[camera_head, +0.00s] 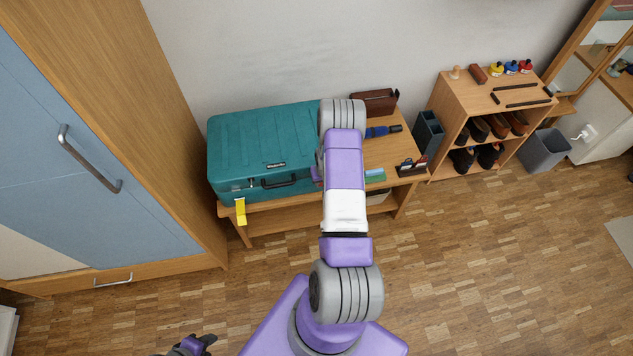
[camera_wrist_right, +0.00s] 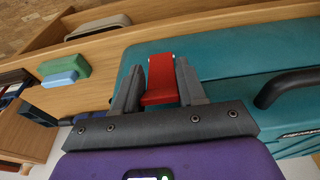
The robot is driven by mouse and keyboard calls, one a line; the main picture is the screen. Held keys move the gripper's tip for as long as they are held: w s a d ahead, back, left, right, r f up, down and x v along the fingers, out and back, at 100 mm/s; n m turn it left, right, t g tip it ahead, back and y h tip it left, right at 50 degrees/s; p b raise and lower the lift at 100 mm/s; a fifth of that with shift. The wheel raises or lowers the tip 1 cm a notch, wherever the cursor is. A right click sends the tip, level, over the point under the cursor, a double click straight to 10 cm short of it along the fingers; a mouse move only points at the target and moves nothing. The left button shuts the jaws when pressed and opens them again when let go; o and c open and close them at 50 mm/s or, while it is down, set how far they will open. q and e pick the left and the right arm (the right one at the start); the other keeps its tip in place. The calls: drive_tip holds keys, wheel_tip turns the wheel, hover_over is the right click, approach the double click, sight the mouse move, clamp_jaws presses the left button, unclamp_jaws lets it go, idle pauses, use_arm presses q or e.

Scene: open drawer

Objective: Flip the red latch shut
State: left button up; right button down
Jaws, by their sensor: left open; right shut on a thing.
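The teal suitcase (camera_head: 263,146) stands closed on a low wooden table, with its black handle (camera_head: 279,182) on the front. The red latch (camera_wrist_right: 161,78) shows in the right wrist view at the suitcase's edge. My right gripper (camera_wrist_right: 158,83) is shut on the red latch, with one grey finger on each side of it. In the head view my right arm hides the latch and this gripper. A yellow latch (camera_head: 241,211) hangs at the suitcase's front left. My left gripper (camera_head: 206,341) is open and empty near the bottom edge, far from the suitcase.
The table (camera_head: 390,147) holds a brown case (camera_head: 376,101), a blue object and a green block (camera_wrist_right: 59,79) to the right of the suitcase. A blue-doored wardrobe (camera_head: 92,165) stands at left. Shoe shelves (camera_head: 460,100) stand at right. The front floor is clear.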

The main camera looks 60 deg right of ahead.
drive_tip(key=shift+s, duration=0.1)
drive_tip(key=c, duration=0.7)
unclamp_jaws()
drive_tip(key=shift+r, duration=0.1)
drive_tip(key=shift+r, duration=0.35)
drive_tip(key=p+v, duration=0.1)
drive_tip(key=v, duration=0.5)
drive_tip(key=shift+s+a+r+p, duration=0.1)
drive_tip(key=shift+a+r+p, duration=0.1)
drive_tip(key=shift+r+p, duration=0.15)
drive_tip(key=shift+f, duration=0.1)
